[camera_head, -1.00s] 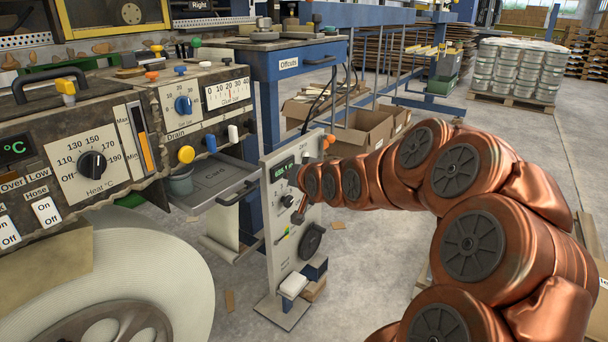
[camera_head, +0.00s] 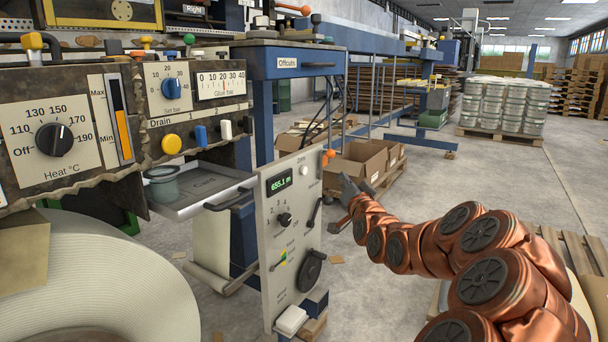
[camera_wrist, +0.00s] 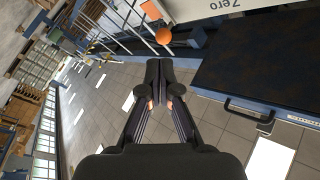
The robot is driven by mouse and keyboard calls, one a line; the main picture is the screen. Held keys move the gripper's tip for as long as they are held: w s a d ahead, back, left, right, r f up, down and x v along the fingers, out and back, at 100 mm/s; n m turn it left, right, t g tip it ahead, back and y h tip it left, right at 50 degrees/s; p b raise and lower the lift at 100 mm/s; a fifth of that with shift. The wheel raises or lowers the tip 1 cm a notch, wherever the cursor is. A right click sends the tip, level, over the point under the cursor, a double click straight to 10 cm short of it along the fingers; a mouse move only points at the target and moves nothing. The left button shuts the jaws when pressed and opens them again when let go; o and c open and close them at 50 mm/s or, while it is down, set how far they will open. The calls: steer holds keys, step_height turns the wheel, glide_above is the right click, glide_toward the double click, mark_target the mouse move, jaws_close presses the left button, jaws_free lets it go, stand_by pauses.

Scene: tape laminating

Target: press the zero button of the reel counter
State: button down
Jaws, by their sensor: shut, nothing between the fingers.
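The reel counter (camera_head: 292,262) is a grey upright panel in the middle of the head view. Its green display (camera_head: 279,182) seems to read 655.1 m. The zero button (camera_head: 304,171) is a small white knob near the panel's upper right, by the word Zero. My gripper (camera_head: 346,185) is right of the panel, apart from the button, with its fingers shut and empty. Part of the panel with the word Zero (camera_wrist: 218,8) shows at the top there; the button is not clearly visible.
An orange ball (camera_head: 328,154) sticks out at the panel's upper right edge, close to my gripper; it also shows in the wrist view (camera_wrist: 163,36). A black crank (camera_head: 312,268) and selector knob (camera_head: 285,219) are lower on the panel. Cardboard boxes (camera_head: 355,165) stand behind.

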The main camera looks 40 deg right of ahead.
mark_target(304, 171)
steer(key=w+a+p, duration=0.2)
steer(key=w+p, duration=0.2)
steer(key=w, duration=0.4)
steer(key=shift+w+a+p, duration=0.25)
steer(key=shift+a+p, duration=0.05)
steer(key=shift+p, duration=0.05)
steer(key=shift+w, duration=0.15)
stand_by(1.4)
steer(key=shift+w+a, duration=0.15)
steer(key=shift+w, duration=0.1)
steer(key=shift+w+a+p, duration=0.1)
steer(key=shift+w+p, duration=0.2)
steer(key=shift+w, duration=0.2)
stand_by(0.9)
steer(key=shift+s, duration=0.15)
steer(key=shift+s+d+b, duration=0.25)
steer(key=shift+s+b, duration=0.35)
steer(key=shift+s, duration=0.15)
